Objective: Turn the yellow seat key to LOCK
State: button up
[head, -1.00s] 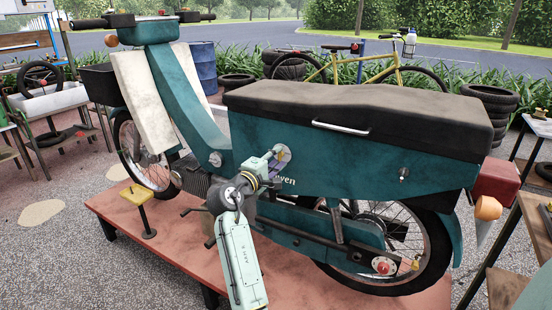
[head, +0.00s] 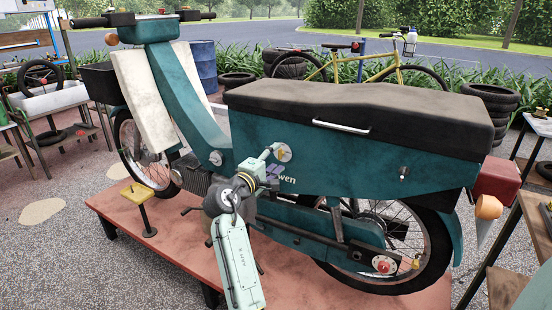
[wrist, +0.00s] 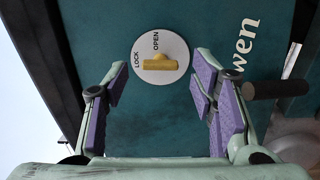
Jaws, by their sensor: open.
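The yellow seat key (wrist: 158,64) sits in a round white plate on the teal side panel, in the wrist view. The plate (wrist: 179,73) carries the words OPEN and LOCK. The key's bar lies across the picture, and a small raised bump on it is on the side near OPEN; LOCK is to the left. In the head view the plate (head: 283,152) shows under the seat. My gripper (wrist: 150,82) is open with its purple-padded fingers either side of the key's line, apart from it and empty. In the head view my gripper (head: 271,170) is just below the plate.
The teal moped (head: 330,175) stands on a low reddish platform (head: 130,215). The black seat (head: 360,105) with a metal grab bar (head: 341,127) is above the panel. A dark round peg (wrist: 277,89) juts out right of my fingers. A yellow pedal-like pad (head: 137,194) stands at left.

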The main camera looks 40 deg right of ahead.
jog(key=v, duration=1)
jog(key=shift+s+a, duration=0.15)
jog(key=shift+a, duration=0.15)
